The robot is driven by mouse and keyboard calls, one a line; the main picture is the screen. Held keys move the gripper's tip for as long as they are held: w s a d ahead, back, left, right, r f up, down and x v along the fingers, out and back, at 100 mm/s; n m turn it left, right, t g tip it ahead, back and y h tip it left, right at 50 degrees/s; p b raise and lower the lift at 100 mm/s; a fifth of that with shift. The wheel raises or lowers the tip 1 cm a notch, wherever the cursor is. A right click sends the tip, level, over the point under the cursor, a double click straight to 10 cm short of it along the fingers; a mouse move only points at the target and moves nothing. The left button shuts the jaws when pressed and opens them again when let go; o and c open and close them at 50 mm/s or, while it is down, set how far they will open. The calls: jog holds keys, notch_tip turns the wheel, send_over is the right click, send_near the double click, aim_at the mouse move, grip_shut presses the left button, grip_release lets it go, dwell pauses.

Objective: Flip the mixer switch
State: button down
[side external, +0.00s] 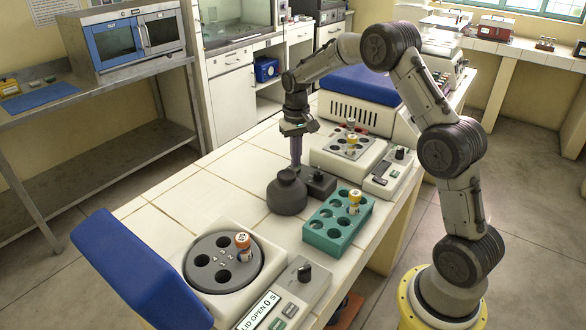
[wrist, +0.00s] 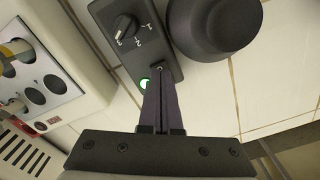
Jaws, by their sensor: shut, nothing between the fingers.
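The mixer is dark grey, with a round head (side external: 287,193) and a control box (side external: 319,183) on the tiled bench. In the wrist view the control box (wrist: 160,45) carries a numbered knob (wrist: 125,28) and a bright green spot (wrist: 145,84) at its near end; whether that spot is a lamp or the switch I cannot tell. My gripper (side external: 295,166) points down at the box, behind the round head. In the wrist view my gripper (wrist: 160,72) is shut and empty, fingertips over the box's near end beside the green spot. Contact is unclear.
A teal rack (side external: 318,236) with an orange-capped vial (side external: 355,201) stands right of the mixer. An open centrifuge (side external: 190,275) is in front. A white device with holes (side external: 345,160) stands close behind. Bare tiles lie left of the mixer.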

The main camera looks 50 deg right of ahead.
aim_at(296, 169)
jog(key=shift+f, duration=0.8)
dwell(0.4)
jog(key=shift+r, duration=3.55)
